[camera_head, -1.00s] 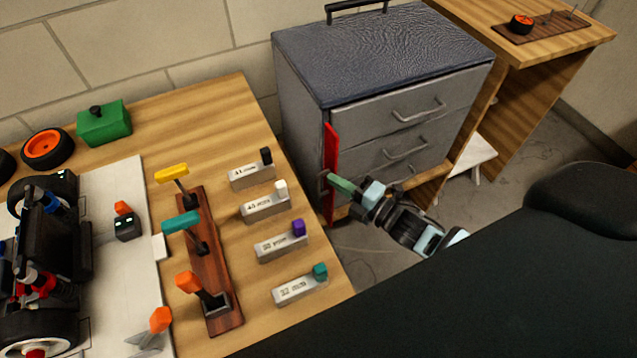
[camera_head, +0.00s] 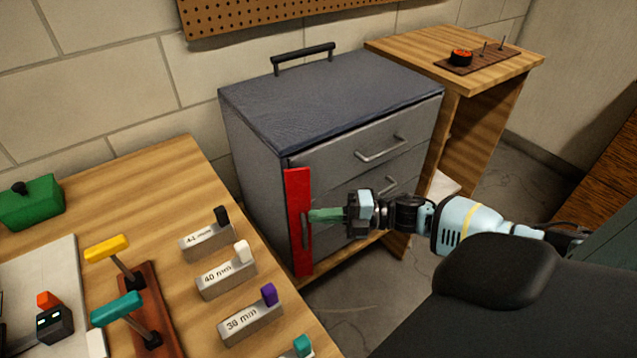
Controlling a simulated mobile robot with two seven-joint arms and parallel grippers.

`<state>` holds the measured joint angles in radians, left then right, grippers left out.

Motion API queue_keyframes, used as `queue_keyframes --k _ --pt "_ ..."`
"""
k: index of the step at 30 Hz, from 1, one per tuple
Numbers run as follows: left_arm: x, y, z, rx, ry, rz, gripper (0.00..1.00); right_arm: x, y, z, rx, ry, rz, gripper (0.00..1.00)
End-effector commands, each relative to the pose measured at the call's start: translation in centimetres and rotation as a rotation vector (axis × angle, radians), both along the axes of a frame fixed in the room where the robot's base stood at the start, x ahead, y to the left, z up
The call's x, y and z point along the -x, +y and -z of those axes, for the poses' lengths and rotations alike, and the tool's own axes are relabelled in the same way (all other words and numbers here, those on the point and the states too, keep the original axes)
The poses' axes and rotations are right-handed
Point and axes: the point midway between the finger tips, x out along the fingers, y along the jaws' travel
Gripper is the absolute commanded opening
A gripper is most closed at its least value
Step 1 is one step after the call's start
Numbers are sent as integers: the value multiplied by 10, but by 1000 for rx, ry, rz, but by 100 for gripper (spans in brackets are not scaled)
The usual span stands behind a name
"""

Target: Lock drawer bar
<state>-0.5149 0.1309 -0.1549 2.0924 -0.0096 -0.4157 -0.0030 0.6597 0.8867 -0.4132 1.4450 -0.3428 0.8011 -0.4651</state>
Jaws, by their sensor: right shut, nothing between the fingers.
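The red drawer bar (camera_head: 297,205) stands upright along the left front edge of the grey drawer cabinet (camera_head: 254,170). It has a small dark handle (camera_head: 305,230) on its face. My right gripper (camera_head: 312,215) is shut with nothing in it. Its green fingertips are at the bar beside the handle; I cannot tell if they touch it. The bar lies flat along the left ends of the drawer fronts, which look closed. My gripper and arm hide part of the lower drawers. My left gripper is not in view.
A wooden workbench (camera_head: 165,165) stands left of the cabinet, with labelled blocks (camera_head: 226,278), coloured-handled tools on a wooden rack (camera_head: 160,320) and a green box (camera_head: 32,203). A wooden table (camera_head: 400,45) stands behind right. Floor shows between bench and cabinet.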

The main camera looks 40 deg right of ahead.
Motion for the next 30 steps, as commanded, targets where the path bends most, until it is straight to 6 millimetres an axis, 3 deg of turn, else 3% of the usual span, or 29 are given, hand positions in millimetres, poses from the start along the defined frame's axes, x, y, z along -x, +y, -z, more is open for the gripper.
queue_keyframes --k 13,30 --pt "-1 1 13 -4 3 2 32 -16 -11 1 0 0 2 0" --pt "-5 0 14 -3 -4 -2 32 -20 -12 -1 0 -2 5 0"
